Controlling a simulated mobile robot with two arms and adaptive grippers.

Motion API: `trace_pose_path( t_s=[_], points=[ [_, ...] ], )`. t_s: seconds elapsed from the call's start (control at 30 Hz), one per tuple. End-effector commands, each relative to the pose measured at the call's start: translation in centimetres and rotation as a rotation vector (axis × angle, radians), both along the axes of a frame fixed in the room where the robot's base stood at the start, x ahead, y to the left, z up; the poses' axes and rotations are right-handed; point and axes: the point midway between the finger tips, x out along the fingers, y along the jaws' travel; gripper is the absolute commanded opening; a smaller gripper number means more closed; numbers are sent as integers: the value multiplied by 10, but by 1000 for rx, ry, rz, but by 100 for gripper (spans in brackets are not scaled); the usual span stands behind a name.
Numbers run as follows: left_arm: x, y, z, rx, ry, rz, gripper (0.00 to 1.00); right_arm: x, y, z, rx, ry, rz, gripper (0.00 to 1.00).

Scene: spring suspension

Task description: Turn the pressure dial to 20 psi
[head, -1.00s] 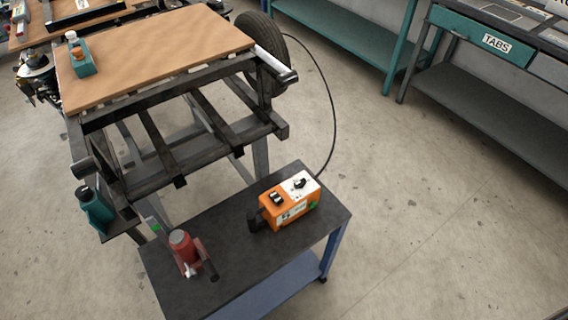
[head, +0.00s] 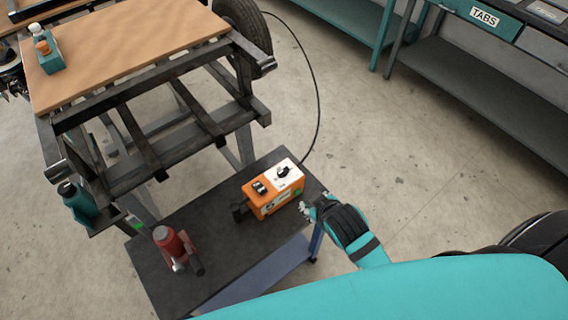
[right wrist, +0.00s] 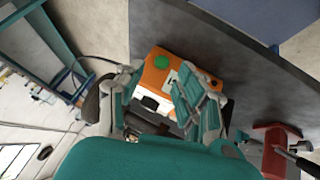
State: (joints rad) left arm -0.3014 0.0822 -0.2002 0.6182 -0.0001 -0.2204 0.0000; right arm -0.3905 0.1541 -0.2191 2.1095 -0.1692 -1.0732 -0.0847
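An orange box (head: 271,207) with a white top section (head: 287,180) sits on the dark cart. A black knob (head: 283,172) stands on the white section, and another dark knob (head: 259,187) on the orange section. Their markings are too small to read, so I cannot tell which is the pressure dial. My right gripper (head: 308,210) is just right of the box in the head view, apart from the knobs. In the right wrist view its fingers (right wrist: 160,80) are spread and empty, with the box (right wrist: 158,62) seen between them. My left gripper is not in view.
The dark cart top (head: 205,235) also bears a red jack (head: 172,245) at its front left. A black hose (head: 318,105) curves from the box toward the tyre (head: 243,30). A metal frame with a wooden board (head: 130,50) stands behind.

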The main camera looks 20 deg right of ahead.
Motion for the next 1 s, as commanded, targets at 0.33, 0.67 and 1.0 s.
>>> trace_pose_path(
  t_s=[0.33, 0.67, 1.0],
  points=[
    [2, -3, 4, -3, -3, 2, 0, 137, 113, 312, -640, -1183, 579, 37],
    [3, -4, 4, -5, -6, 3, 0, 54, 280, 346, -1516, -2111, 1453, 37],
    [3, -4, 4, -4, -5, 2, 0, 85, 174, 180, 954, 986, -1502, 37]
  ],
)
